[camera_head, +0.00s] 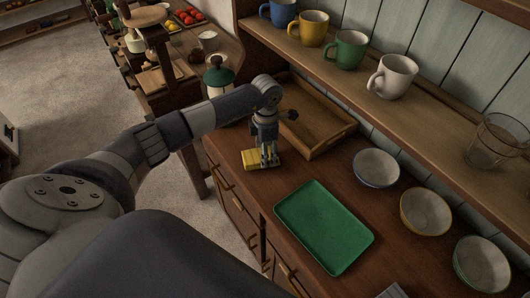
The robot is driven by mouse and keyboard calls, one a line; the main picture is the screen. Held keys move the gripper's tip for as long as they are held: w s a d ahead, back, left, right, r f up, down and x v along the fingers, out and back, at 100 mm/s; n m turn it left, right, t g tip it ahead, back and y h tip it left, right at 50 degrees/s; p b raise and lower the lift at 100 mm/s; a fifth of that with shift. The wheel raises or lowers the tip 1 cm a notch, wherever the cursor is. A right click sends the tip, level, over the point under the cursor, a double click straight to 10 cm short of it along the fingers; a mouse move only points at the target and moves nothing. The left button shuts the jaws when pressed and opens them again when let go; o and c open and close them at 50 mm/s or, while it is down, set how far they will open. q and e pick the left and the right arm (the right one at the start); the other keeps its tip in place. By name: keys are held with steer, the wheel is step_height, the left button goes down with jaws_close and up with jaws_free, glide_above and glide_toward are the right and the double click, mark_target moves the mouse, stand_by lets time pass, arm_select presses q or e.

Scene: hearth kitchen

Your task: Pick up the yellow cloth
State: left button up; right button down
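The yellow cloth (250,162) lies folded on the wooden counter, near its front edge and left of the green tray. My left gripper (269,162) points down at the right side of the cloth, with its fingertips close to the cloth and the counter top. Its two fingers look close together. I cannot tell whether they touch the cloth or have any of it between them. My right gripper is not in view.
A wooden tray (338,143) stands behind the gripper. A green tray (323,227) and several bowls (376,168) are to the right. A green-lidded canister (219,77) stands behind the arm. Mugs (391,76) and a glass (495,140) stand on the shelf above.

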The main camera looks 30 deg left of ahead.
arm_select(q)
step_height(320, 180, up, 2)
steer(key=shift+w+r+b, duration=0.1)
steer(key=shift+r+b, duration=0.05)
steer(key=shift+b, duration=0.65)
steer(key=shift+s+d+r+b, duration=0.4)
steer(key=shift+s+b, duration=0.35)
steer(key=shift+s, duration=1.9)
steer(key=shift+s+d+r+b, duration=0.25)
steer(key=shift+s+d+b, duration=0.4)
steer(key=shift+s, duration=2.05)
steer(key=shift+s+d+r+b, duration=0.3)
steer(key=shift+s+b, duration=0.6)
steer(key=shift+s, duration=1.75)
steer(key=shift+a, duration=0.1)
steer(key=o, duration=0.3)
steer(key=shift+c, duration=0.8)
